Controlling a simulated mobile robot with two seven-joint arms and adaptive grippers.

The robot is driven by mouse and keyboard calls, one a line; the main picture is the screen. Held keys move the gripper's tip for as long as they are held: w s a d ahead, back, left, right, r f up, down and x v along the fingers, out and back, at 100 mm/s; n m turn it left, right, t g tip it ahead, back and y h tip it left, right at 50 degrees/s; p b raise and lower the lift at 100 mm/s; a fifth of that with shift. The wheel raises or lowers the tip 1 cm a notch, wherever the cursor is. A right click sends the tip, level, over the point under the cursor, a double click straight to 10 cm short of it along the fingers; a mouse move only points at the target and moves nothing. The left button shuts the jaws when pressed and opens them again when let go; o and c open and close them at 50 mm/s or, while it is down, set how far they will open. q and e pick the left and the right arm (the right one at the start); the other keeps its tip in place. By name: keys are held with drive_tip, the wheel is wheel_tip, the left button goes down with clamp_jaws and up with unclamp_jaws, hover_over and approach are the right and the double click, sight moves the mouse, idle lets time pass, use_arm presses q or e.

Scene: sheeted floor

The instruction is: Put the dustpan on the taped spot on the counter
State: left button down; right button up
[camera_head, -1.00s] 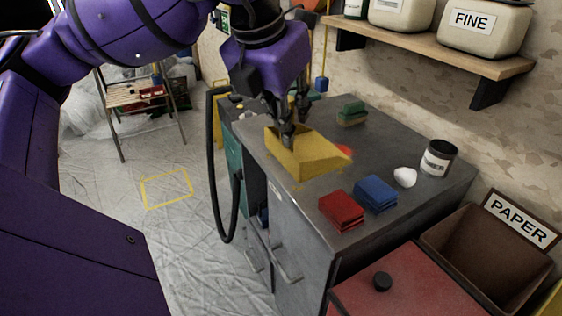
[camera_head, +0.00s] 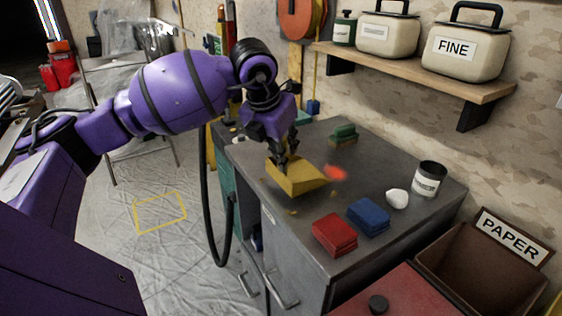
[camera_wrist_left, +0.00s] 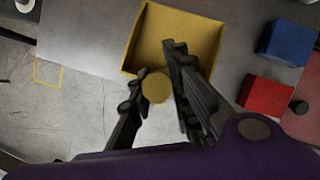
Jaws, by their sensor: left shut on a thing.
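The yellow dustpan (camera_head: 300,178) is over the left part of the grey counter (camera_head: 378,162), low at its surface; I cannot tell if it touches. My left gripper (camera_head: 283,163) comes down from above and is shut on its handle. The left wrist view shows the open yellow pan (camera_wrist_left: 196,30) ahead of the fingers (camera_wrist_left: 157,72), with the round handle end between them. Small yellow-orange marks (camera_head: 292,212) on the counter show around the pan, perhaps corners of the taped spot; the rest is hidden under it. My right gripper is not in view.
A blurred orange-red patch (camera_head: 336,173) is right beside the pan. A yellow taped outline (camera_head: 160,211) is on the floor.

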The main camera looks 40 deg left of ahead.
use_arm(q)
drive_tip(key=shift+f, duration=1.5)
drive_tip(key=shift+f, duration=0.1)
drive_tip(key=shift+f, duration=0.15)
drive_tip(key=c, duration=1.6)
unclamp_jaws()
drive_tip(key=shift+c, duration=0.2)
drive_tip(key=shift+r, duration=0.55)
drive_tip(key=v, duration=1.1)
drive_tip(key=shift+s, duration=0.15)
drive_tip(key=shift+r, duration=0.15)
